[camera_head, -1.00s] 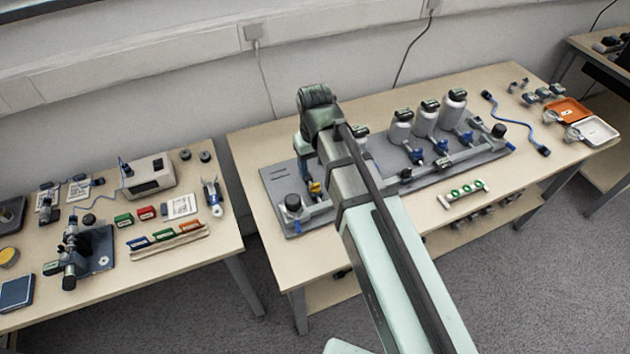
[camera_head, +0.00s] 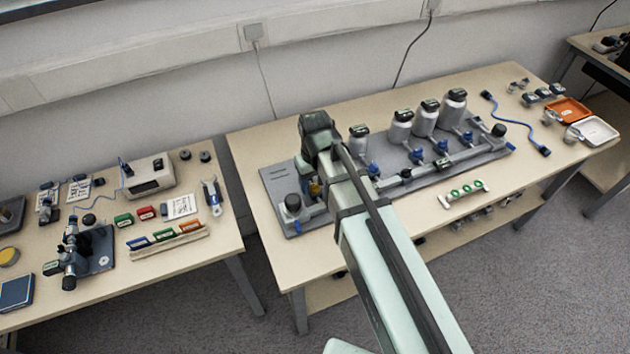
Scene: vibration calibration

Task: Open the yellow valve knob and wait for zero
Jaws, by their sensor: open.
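The yellow valve knob (camera_head: 315,189) is on the left part of the grey manifold board, partly hidden by my arm. My gripper (camera_head: 307,178) points down at the end of my arm, just above and beside the knob. Its fingertips are mostly hidden behind the wrist, and it is open. I cannot tell whether the fingers touch the knob. A black-topped round gauge (camera_head: 293,203) stands left of the knob on the same board; its reading is too small to tell.
Several grey bottles (camera_head: 425,120) with blue valves stand along the board's right part. A green-marked strip (camera_head: 463,193) lies in front. Blue cable (camera_head: 515,120) and orange (camera_head: 567,110) and white trays (camera_head: 597,130) lie right. A second table (camera_head: 225,235) with tools stands left.

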